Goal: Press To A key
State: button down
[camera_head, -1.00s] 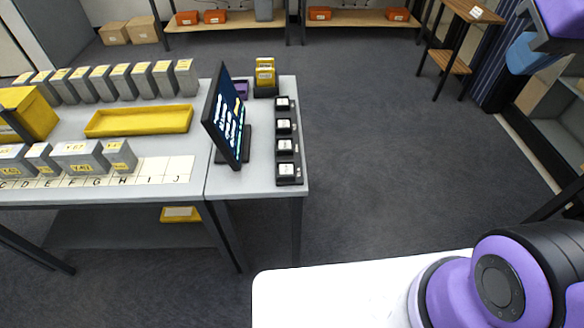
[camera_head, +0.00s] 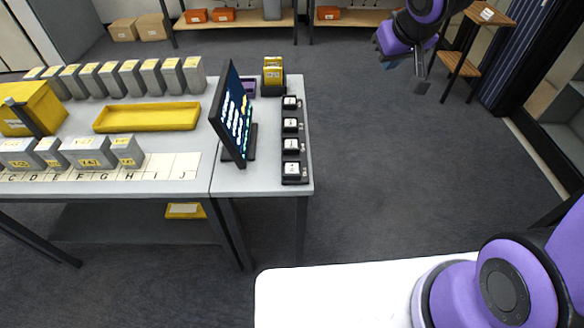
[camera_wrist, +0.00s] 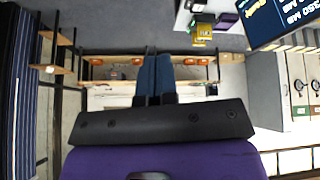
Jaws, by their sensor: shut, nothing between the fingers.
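A dark key strip (camera_head: 292,137) runs along the right edge of the grey table. It carries several white-capped keys, from the far key (camera_head: 290,102) to the near key (camera_head: 291,169). Their labels are too small to read, so I cannot tell which is the To A key. My gripper (camera_head: 420,86) hangs at the upper right above the floor, well right of the strip and apart from it. In the wrist view its dark blue fingers (camera_wrist: 154,72) are together with nothing between them.
A tilted monitor (camera_head: 234,115) stands just left of the keys, with a yellow device (camera_head: 273,76) behind them. Grey boxes (camera_head: 85,152) and a yellow tray (camera_head: 147,117) are further left. A wooden stand (camera_head: 470,45) is behind my gripper. Open floor lies right of the table.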

jog(key=w+a+f+n+y, duration=0.1)
jog(key=w+a+f+y, duration=0.3)
jog(key=a+f, duration=0.7)
jog(key=g+y, duration=0.2)
jog(key=y, duration=0.2)
send_over(293, 167)
notch_tip(293, 167, down, 13)
jog(key=shift+f, duration=0.1)
jog(key=shift+f, duration=4.4)
jog(key=shift+f, duration=0.1)
jog(key=shift+f, duration=0.3)
